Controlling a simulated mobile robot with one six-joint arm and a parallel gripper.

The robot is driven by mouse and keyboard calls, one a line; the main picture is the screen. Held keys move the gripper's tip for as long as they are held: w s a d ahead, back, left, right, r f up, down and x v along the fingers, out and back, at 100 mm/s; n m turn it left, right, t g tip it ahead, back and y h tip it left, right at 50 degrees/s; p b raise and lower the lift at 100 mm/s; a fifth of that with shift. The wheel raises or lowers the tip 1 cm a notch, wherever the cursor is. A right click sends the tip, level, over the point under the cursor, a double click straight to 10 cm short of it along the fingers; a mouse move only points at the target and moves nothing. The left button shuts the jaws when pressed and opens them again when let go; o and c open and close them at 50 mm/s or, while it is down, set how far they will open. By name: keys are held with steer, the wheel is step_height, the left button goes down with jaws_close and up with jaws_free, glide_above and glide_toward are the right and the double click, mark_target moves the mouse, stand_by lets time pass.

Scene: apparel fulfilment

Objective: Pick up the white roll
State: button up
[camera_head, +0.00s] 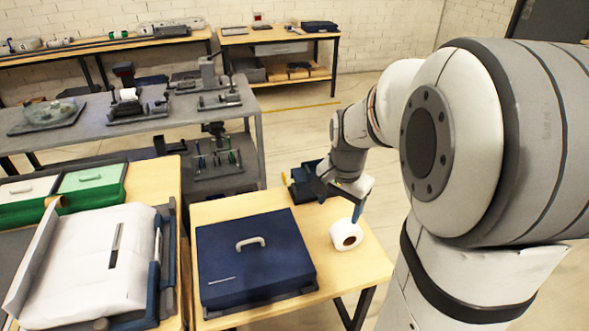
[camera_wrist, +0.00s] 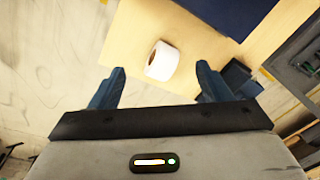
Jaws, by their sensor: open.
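The white roll (camera_head: 346,235) lies on its side on the light wooden table (camera_head: 368,262), near its right edge, with its brown core showing. In the wrist view the white roll (camera_wrist: 162,61) sits a little beyond the fingertips, between the lines of the two fingers. My gripper (camera_head: 340,200) is above and behind the roll in the head view. In the wrist view my gripper (camera_wrist: 160,72) has its blue fingers wide apart with nothing between them. One finger appears close to the roll in the head view; I cannot tell whether they touch.
A dark blue case (camera_head: 252,262) with a light handle lies left of the roll. A dark blue bin (camera_head: 305,183) is at the table's back edge. A grey bench (camera_head: 185,112) with devices stands behind. Bare tabletop surrounds the roll.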

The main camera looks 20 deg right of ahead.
mark_target(346, 234)
steer(key=w+d+f+m+b, duration=0.1)
steer(key=w+d+f+m, duration=0.1)
steer(key=f, duration=0.2)
steer(key=w+d+f+m+b, duration=0.1)
steer(key=w+d+f+m, duration=0.1)
steer(key=f, duration=0.2)
steer(key=w+d+f+m+g+b, duration=0.1)
steer(key=w+d+f+m, duration=0.1)
steer(key=f, duration=0.2)
steer(key=shift+w+d+f+m, duration=0.1)
steer(key=shift+d+f+m, duration=0.1)
steer(key=shift+m, duration=0.2)
steer(key=f, duration=0.8)
steer(key=shift+w+d, duration=0.15)
steer(key=shift+d, duration=0.15)
steer(key=shift+r, duration=0.1)
steer(key=c, duration=1.2)
